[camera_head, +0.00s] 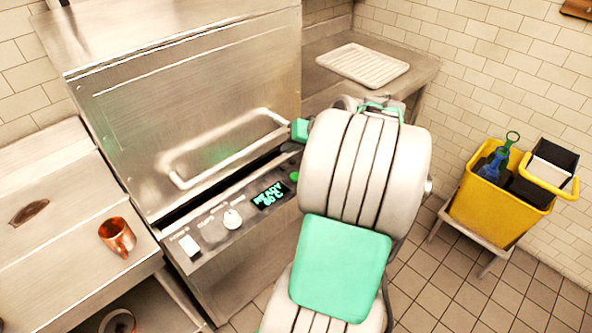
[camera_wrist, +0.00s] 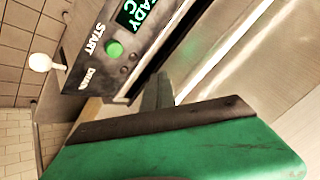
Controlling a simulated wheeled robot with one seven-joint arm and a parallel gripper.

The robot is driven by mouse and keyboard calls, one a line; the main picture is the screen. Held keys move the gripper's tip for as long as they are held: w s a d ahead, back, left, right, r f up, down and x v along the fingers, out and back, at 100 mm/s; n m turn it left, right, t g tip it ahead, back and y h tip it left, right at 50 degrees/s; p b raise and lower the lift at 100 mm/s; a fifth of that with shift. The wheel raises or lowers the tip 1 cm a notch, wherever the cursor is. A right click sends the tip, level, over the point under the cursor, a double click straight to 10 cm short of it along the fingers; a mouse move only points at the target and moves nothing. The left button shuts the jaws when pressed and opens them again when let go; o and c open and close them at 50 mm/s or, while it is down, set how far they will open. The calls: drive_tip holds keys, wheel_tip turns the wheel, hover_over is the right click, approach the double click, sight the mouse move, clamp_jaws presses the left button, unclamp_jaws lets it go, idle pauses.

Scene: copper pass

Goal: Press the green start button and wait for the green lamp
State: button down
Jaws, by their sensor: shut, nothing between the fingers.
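The green start button (camera_wrist: 114,49) is on the machine's control panel in the wrist view, with the label START beside it. In the head view the green button (camera_head: 295,176) shows at the panel's right end, close to my arm. Two small dark round spots (camera_wrist: 128,63) lie beside the button; I see no lamp lit green. The display (camera_head: 270,195) reads READY with a temperature. My gripper (camera_wrist: 158,92) is shut and empty, a little apart from the button in the wrist view; in the head view my arm hides most of it.
The steel machine's hood (camera_head: 190,110) has a long bar handle (camera_head: 225,155) above the panel. A copper mug (camera_head: 117,237) stands on the left counter. A white rack (camera_head: 362,64) lies on the back counter. A yellow bucket (camera_head: 490,208) stands at the right.

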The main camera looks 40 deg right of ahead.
drive_tip(key=shift+s+d+r+m+t, duration=0.1)
drive_tip(key=shift+s+d+m+t, duration=0.1)
drive_tip(key=shift+d, duration=0.4)
drive_tip(key=shift+s+d+r+m+t, duration=0.1)
drive_tip(key=shift+s+d+t, duration=0.1)
drive_tip(key=shift+d, duration=0.35)
drive_tip(key=b, duration=0.7)
approach(292, 173)
drive_tip(key=w, duration=0.1)
drive_tip(key=w+f, duration=0.1)
drive_tip(key=w, duration=0.1)
drive_tip(key=w+a+f, duration=0.1)
drive_tip(key=shift+w+f, duration=0.25)
drive_tip(key=shift+w, duration=0.1)
drive_tip(key=shift+f, duration=0.1)
drive_tip(key=shift+f, duration=0.35)
drive_tip(key=shift+f+b, duration=0.45)
drive_tip(key=shift+f, duration=0.1)
idle(0.7)
drive_tip(key=shift+r+p, duration=0.8)
drive_tip(key=shift+r, duration=0.2)
